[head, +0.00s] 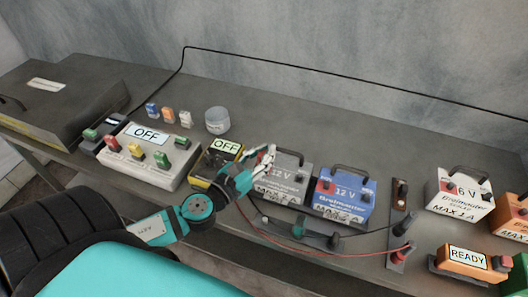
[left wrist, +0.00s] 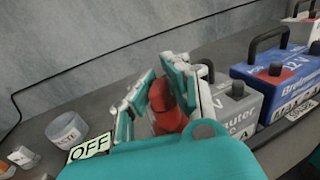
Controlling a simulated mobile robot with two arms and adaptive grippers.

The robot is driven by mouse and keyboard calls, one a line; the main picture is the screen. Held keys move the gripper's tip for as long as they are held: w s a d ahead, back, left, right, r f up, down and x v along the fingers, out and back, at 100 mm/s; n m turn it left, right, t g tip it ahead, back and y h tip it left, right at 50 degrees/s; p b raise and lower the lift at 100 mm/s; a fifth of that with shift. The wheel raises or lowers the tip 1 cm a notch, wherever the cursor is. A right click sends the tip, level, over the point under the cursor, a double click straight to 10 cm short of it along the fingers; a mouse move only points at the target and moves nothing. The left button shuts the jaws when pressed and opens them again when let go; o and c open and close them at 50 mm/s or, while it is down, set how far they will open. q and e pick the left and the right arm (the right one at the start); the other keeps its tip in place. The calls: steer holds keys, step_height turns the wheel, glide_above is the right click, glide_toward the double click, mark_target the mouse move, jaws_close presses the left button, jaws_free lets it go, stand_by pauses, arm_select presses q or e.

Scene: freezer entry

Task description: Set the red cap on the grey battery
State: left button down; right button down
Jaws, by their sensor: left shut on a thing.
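My left gripper (head: 264,162) is shut on the red cap, which shows between its fingers in the left wrist view (left wrist: 166,108). In the head view the fingers mostly hide the cap. The grey battery (head: 285,183) stands upright, with a dark handle and a "12 V" label. My gripper is at the battery's left end, in front of part of its top. In the left wrist view the grey battery (left wrist: 237,115) shows right of the fingers, with a dark terminal. Its left end is hidden, so I cannot tell whether the cap touches it. My right gripper is not in view.
A blue 12 V battery (head: 343,190) stands close right of the grey one. A yellow-black box with an "OFF" display (head: 226,147) is at left. A red lead (head: 300,250) runs along the front to a red clamp (head: 401,253). A white 6 V battery (head: 460,192) stands farther right.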

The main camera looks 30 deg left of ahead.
arm_select(q)
steer(key=shift+f+b, duration=0.45)
steer(key=shift+f, duration=0.2)
steer(key=c, duration=1.3)
jaws_free()
steer(key=shift+s, duration=0.1)
steer(key=s, duration=0.8)
steer(key=s+a, duration=0.1)
steer(key=s, duration=0.2)
steer(key=shift+s+r, duration=0.1)
steer(key=shift+s, duration=0.3)
